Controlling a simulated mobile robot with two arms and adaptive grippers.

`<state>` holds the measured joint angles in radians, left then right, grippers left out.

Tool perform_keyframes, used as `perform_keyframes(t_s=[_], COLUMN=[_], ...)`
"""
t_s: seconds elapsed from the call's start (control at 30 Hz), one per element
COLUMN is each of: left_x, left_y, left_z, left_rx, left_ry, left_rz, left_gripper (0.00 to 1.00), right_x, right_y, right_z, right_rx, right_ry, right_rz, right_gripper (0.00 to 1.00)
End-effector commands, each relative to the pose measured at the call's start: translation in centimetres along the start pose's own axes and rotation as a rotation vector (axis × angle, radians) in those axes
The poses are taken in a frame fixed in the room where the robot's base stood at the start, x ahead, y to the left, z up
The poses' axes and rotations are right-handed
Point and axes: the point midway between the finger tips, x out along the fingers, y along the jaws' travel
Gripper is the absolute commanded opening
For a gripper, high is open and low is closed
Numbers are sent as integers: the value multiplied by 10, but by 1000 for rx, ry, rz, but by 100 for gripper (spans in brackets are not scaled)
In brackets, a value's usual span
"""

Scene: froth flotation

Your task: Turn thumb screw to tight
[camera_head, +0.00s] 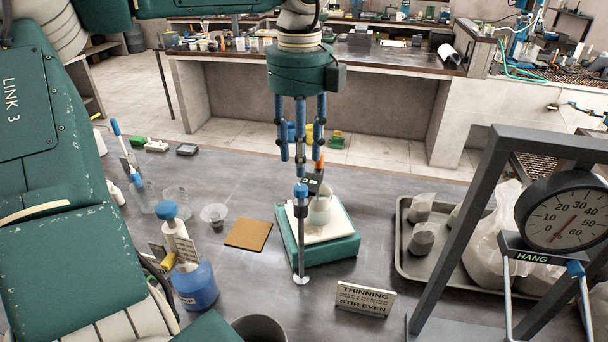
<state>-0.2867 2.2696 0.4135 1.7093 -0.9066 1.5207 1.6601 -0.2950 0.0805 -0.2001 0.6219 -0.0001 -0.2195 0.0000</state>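My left gripper (301,160) points straight down above the middle of the bench. Its blue fingers hang apart and I see nothing clearly clasped between them. Just below the fingers is a thin upright metal rod (301,240) with a blue top and a round pale foot, in front of a teal scale (328,249). I cannot tell whether the fingers touch the rod's top. I cannot make out a thumb screw for certain. My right gripper is not in view.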

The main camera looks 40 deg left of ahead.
Motion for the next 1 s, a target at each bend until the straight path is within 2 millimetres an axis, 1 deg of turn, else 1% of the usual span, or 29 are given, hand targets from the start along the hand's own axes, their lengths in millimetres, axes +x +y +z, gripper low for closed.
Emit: perform_keyframes(t_s=[0.03,0.1,0.23,0.33,0.4,0.5,0.57,0.63,0.77,0.8,0.87,0.9,0.97,1.0], left_x=[9,22,44,56,62,67,68,68,68,68,68,68,68,68], left_y=[1,1,1,1,0,1,0,0,0,0,0,0,0,0], left_z=[-1,-1,-1,0,0,0,0,0,0,0,0,0,0,0], left_rx=[1,1,1,-2,-1,-1,-1,-1,-1,-1,-1,-1,-1,-1], left_ry=[5,5,4,2,1,1,1,0,0,0,0,0,0,0], left_rz=[4,4,3,3,1,1,0,0,0,0,0,0,0,-1], left_gripper=[40,40,40,40,40,40,40,40,40,32,20,12,0,0], right_x=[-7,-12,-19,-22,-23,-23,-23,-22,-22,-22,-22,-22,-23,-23], right_y=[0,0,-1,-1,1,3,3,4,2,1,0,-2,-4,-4], right_z=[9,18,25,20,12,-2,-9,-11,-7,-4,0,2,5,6], right_rx=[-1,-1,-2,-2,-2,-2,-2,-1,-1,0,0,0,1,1], right_ry=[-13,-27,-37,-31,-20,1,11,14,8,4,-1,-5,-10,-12], right_rz=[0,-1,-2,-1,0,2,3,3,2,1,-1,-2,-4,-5], right_gripper=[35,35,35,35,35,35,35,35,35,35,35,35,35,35])
